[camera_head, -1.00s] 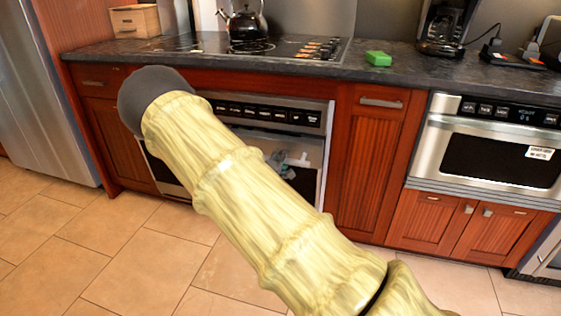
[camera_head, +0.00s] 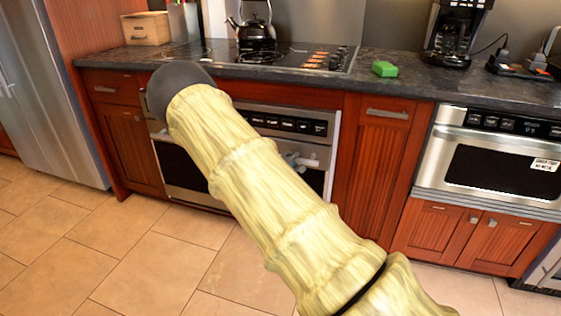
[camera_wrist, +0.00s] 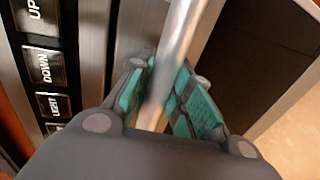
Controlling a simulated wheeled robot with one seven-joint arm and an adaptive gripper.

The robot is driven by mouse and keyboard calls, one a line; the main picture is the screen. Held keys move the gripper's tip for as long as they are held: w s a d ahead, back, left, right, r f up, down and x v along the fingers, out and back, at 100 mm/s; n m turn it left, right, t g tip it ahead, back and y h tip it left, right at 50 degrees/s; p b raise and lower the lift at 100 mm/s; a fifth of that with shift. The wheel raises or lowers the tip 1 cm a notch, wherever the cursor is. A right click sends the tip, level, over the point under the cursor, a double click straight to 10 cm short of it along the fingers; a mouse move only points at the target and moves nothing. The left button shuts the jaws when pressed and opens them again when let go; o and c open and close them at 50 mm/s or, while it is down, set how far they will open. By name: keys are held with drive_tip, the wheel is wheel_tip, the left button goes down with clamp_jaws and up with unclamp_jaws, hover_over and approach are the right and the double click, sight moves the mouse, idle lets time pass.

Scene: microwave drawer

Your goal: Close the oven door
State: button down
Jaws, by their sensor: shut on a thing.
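The oven (camera_head: 290,124) is set under the cooktop, with a black button strip across its top. Its door has a steel upper band and a dark window (camera_head: 314,181); it stands upright, close to the oven front. I cannot tell whether a narrow gap is left. My gripper (camera_head: 300,160) is at the door's upper part, partly behind my arm. In the wrist view my gripper (camera_wrist: 167,82) has its green-padded fingers shut around the steel door handle (camera_wrist: 186,28). The button panel (camera_wrist: 42,75) is left of the handle and the dark window (camera_wrist: 255,55) is right.
The counter (camera_head: 420,83) runs above, with a kettle (camera_head: 255,32), green block (camera_head: 384,69) and coffee maker (camera_head: 452,35). A microwave drawer (camera_head: 490,160) is at right and a fridge (camera_head: 55,95) at left. The tiled floor (camera_head: 140,265) in front is clear.

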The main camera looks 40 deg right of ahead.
drive_tip(key=shift+w+d+r, duration=0.2)
drive_tip(key=shift+d+r, duration=0.05)
drive_tip(key=shift+d, duration=0.05)
drive_tip(key=c, duration=1.3)
unclamp_jaws()
drive_tip(key=shift+f, duration=0.1)
drive_tip(key=shift+a, duration=0.1)
drive_tip(key=shift+s+a, duration=0.1)
drive_tip(key=v, duration=1.1)
drive_tip(key=shift+s+a, duration=0.25)
